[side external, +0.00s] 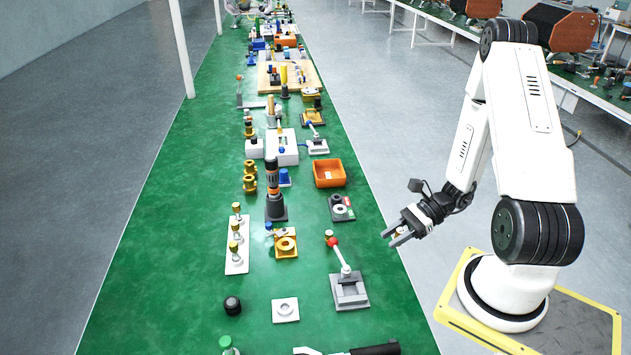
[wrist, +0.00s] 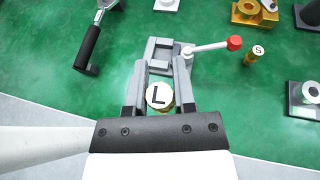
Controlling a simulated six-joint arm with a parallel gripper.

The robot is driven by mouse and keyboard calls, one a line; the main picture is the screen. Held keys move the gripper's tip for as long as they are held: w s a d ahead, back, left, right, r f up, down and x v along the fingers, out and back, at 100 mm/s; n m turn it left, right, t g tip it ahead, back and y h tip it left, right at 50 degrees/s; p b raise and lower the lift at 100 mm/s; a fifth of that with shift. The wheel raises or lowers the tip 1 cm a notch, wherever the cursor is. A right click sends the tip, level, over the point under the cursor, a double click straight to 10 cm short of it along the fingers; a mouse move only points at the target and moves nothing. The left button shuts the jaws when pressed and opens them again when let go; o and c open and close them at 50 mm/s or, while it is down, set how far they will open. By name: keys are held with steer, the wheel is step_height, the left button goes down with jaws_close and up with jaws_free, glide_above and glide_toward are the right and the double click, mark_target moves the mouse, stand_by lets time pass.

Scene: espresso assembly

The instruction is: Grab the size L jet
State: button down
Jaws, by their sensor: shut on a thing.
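The size L jet (wrist: 159,96) is a small brass piece with a white round top marked with a black "L". It sits between the two grey fingers of my gripper (wrist: 160,82), which is shut on it. In the side view my gripper (side external: 393,237) shows by the right edge of the green table, pointing in over it. The jet's lower part is mostly hidden by its top and the fingers. A size S jet (wrist: 257,53) with a white "S" top stands on the table, apart from my gripper.
A grey fixture (side external: 349,291) with a red-knobbed lever (side external: 332,242) stands ahead of my gripper. A black-handled portafilter (wrist: 88,48) lies left in the wrist view. A grey holder (side external: 341,208) and an orange bin (side external: 329,173) stand farther along. Green table shows bare between them.

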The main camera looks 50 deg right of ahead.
steer(key=shift+s+a+r, duration=0.15)
steer(key=shift+s+r, duration=0.1)
steer(key=shift+s, duration=0.25)
steer(key=shift+s+a+r, duration=0.15)
steer(key=shift+s+r, duration=0.05)
steer(key=shift+s, duration=0.3)
